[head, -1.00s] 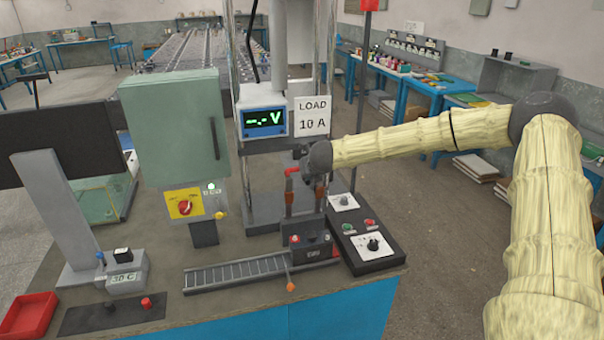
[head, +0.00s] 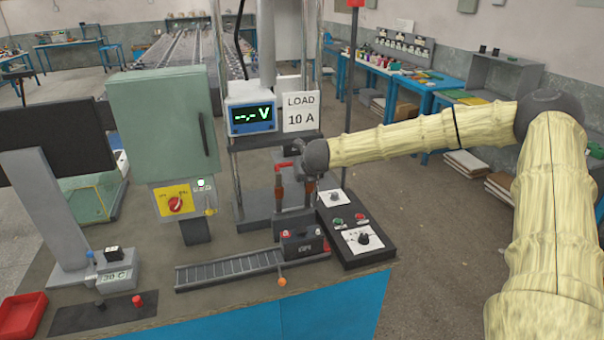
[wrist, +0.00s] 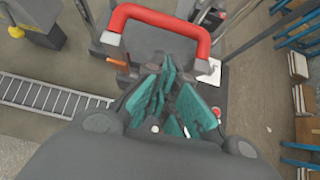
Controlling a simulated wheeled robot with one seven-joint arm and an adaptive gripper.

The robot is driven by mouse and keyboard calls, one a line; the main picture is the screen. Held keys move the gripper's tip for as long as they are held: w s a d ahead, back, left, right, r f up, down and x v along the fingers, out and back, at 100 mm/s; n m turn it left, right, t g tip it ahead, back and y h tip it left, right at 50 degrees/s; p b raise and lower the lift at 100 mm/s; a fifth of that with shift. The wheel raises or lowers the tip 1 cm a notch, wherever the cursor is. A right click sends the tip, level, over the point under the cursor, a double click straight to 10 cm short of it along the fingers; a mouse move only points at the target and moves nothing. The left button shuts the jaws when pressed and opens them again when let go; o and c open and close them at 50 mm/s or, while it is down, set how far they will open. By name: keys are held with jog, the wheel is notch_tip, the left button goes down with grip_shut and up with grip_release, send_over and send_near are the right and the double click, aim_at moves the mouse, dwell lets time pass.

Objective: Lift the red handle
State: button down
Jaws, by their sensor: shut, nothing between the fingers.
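The red handle (wrist: 203,40) is a U-shaped bar on a dark block and spans the top of the wrist view. In the head view the red handle (head: 279,190) stands upright in front of the load stand, just left of my gripper (head: 308,174). In the wrist view the teal fingers of my gripper (wrist: 165,80) are together and empty, below the bar in the picture. The bar lies outside the fingers, and I see no grip on it. The gap between them is hard to judge.
A black battery block (head: 302,247) sits at the right end of a roller track (head: 225,273). A black control box (head: 358,238) with knobs stands right of it. A green cabinet (head: 160,125) and a voltage display (head: 251,115) stand behind on the left.

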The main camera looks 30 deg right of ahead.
jog(key=b+v, duration=0.2)
jog(key=v, duration=0.7)
jog(key=shift+w+r, duration=0.3)
jog(key=shift+r, duration=0.1)
